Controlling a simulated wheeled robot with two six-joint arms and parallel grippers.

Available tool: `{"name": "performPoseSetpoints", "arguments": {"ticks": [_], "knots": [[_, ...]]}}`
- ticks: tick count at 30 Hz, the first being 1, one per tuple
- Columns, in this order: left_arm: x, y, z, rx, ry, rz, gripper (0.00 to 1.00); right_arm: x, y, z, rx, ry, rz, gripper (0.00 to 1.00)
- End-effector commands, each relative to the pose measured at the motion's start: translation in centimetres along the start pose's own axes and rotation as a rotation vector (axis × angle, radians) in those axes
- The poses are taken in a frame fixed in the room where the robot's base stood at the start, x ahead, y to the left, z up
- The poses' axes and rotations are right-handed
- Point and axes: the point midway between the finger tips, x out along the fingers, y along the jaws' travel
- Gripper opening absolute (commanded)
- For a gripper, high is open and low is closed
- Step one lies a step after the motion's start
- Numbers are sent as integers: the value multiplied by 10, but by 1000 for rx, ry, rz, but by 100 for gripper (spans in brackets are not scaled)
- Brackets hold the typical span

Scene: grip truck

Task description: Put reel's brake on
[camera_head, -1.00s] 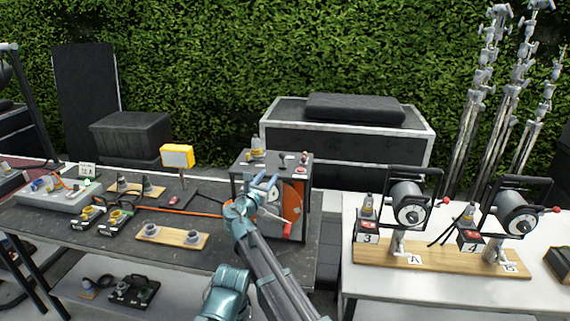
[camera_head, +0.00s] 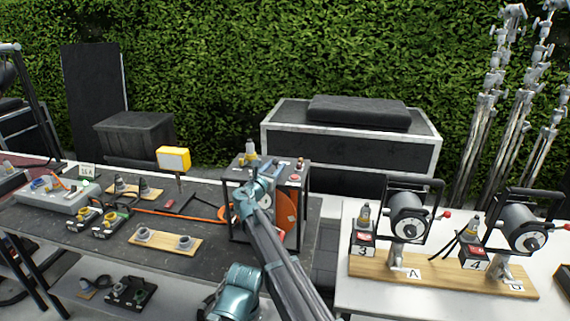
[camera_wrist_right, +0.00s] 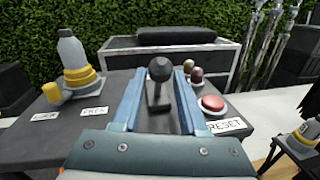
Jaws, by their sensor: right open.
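The reel stand (camera_head: 238,176) is a dark box frame at the right end of the dark table, with an orange reel (camera_head: 288,208) inside, partly hidden by my arm. A black ball-topped lever (camera_wrist_right: 160,80) stands upright on its top panel. My right gripper (camera_head: 265,178) is over the stand; in the right wrist view its open fingers (camera_wrist_right: 160,74) lie on either side of the lever, with gaps visible. Left of it is a grey-and-yellow fitting (camera_wrist_right: 76,65), with two small blurred labels (camera_wrist_right: 70,114) in front. My left gripper is out of view.
A yellow box (camera_head: 173,158) stands left. The white table (camera_head: 370,295) at right holds two crank winches.

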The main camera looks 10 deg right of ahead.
Motion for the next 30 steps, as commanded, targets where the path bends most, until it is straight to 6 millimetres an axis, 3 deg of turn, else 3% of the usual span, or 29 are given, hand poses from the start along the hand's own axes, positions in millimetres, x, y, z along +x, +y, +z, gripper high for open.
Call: {"name": "performPoseSetpoints", "arguments": {"ticks": [11, 18, 30], "knots": [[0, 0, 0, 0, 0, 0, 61, 6, 5, 0, 0, 0, 2, 42], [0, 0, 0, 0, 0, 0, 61, 6, 5, 0, 0, 0, 2, 1], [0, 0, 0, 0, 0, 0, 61, 5, 5, 0, -1, -1, 2, 0]]}}
